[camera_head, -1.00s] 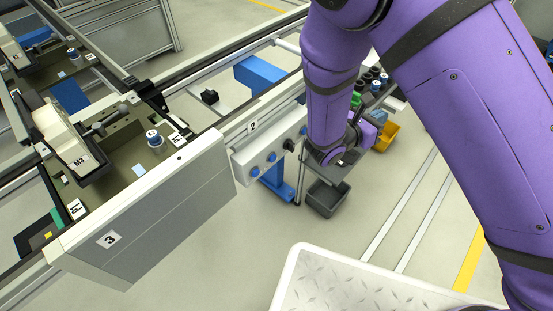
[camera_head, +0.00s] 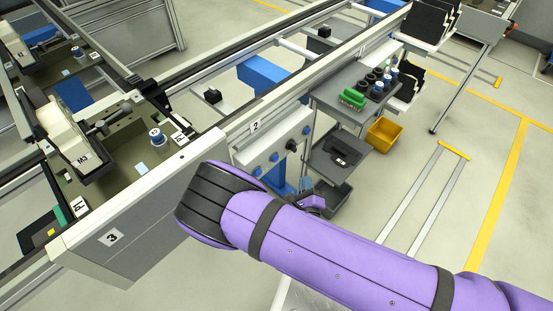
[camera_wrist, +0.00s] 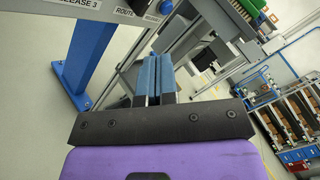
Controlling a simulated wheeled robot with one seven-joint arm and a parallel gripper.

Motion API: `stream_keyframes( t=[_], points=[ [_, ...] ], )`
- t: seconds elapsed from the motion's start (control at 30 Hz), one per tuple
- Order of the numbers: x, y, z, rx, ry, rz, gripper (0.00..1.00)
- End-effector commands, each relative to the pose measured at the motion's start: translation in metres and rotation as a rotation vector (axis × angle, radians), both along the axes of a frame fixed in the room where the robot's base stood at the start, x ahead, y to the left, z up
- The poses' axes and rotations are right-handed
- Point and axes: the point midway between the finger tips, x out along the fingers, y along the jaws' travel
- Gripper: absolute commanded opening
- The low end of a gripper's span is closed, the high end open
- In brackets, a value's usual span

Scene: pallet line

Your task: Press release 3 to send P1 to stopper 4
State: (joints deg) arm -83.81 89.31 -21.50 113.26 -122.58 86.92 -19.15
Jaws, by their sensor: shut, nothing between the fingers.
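The button panel (camera_head: 270,150) on the rail's side carries several blue buttons and a black knob (camera_head: 292,145). Its labels are too small to read in the head view. Pallet P1 (camera_head: 78,207) sits on the line at left, behind the plate marked 3 (camera_head: 113,237). My gripper (camera_wrist: 155,62) is shut and empty, below and apart from the panel; my arm mostly hides it in the head view.
A grey cart (camera_head: 350,110) with green and dark parts stands right of the panel, with a yellow bin (camera_head: 385,134) beside it. A blue support leg (camera_wrist: 90,55) stands under the panel. Open floor lies to the right.

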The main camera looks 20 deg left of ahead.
Motion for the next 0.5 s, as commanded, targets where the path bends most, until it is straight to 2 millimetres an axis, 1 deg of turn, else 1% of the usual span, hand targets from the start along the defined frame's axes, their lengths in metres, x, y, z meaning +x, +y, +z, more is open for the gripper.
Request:
stream_keyframes(
  t=[0.3, 0.37, 0.5],
  points=[
    [0.001, 0.002, 0.001, 0.002, 0.000, -0.003, 0.00],
    [0.003, 0.005, 0.001, 0.003, 0.000, -0.003, 0.00],
    [0.008, 0.017, 0.001, 0.005, 0.000, -0.004, 0.00]
  ],
)
